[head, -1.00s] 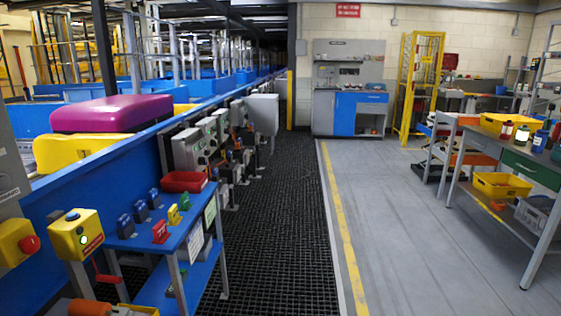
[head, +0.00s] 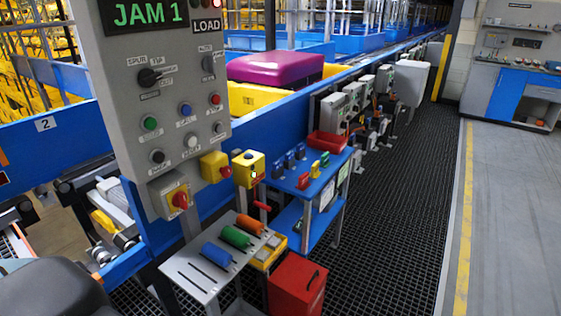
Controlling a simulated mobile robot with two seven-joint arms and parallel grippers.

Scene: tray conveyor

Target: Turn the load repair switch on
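A grey control panel (head: 110,85) stands at the left with a green "JAM 1" display (head: 148,13) and a "LOAD" label (head: 206,27). A black selector knob (head: 150,77) is on its left, and a second dark selector (head: 208,65) is on its right, seen at a slant. Below are green (head: 150,123), blue (head: 185,109), red (head: 214,99), white (head: 191,141) and black (head: 157,156) buttons. A red rotary switch (head: 180,199) on a yellow plate sits at the bottom. The small labels are too blurred to tell which one is the load repair switch. Neither gripper shows.
Yellow boxes (head: 216,167) (head: 248,168) stand beside the panel. A grey stand (head: 180,267) with coloured handles and a red box (head: 297,285) are below. A blue shelf (head: 312,187) follows along the conveyor. The dark grating (head: 400,220) to the right is clear.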

